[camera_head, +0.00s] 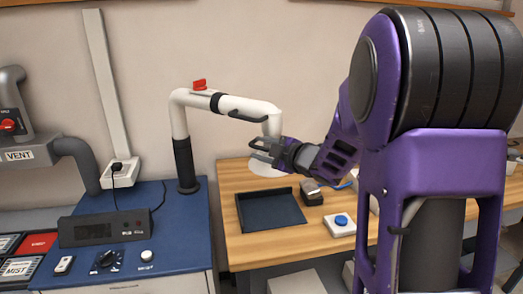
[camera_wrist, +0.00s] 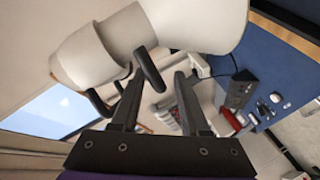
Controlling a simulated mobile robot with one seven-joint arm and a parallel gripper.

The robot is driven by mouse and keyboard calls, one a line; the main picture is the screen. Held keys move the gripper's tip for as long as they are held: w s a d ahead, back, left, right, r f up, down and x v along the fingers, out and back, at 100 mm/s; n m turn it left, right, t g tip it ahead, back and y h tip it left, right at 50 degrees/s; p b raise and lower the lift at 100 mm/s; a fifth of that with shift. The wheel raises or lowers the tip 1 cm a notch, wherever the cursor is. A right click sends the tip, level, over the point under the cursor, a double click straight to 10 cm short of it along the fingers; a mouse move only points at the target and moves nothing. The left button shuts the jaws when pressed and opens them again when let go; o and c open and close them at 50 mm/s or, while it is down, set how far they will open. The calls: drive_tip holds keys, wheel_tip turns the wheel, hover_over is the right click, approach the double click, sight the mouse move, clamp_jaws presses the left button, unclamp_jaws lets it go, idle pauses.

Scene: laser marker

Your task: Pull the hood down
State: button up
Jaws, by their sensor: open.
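The hood (camera_head: 268,171) is the white flared end of a white jointed extraction arm (camera_head: 250,106) and hangs over the wooden table. My gripper (camera_head: 258,150) is at the hood and partly covers it. In the wrist view the white hood (camera_wrist: 82,60) is close in front of my gripper (camera_wrist: 158,78). The gripper's two dark fingers stand apart. A dark handle (camera_wrist: 150,70) on the hood shows between the fingertips in the picture. I cannot tell whether either finger touches it.
A dark tray (camera_head: 270,212) lies on the wooden table (camera_head: 240,180) below the hood. A blue button box (camera_head: 340,225) is to its right. A blue bench (camera_head: 180,225) at left carries a display unit (camera_head: 104,229). A red tab (camera_head: 199,85) sits atop the arm.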

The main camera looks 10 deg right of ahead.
clamp_jaws()
idle(1.4)
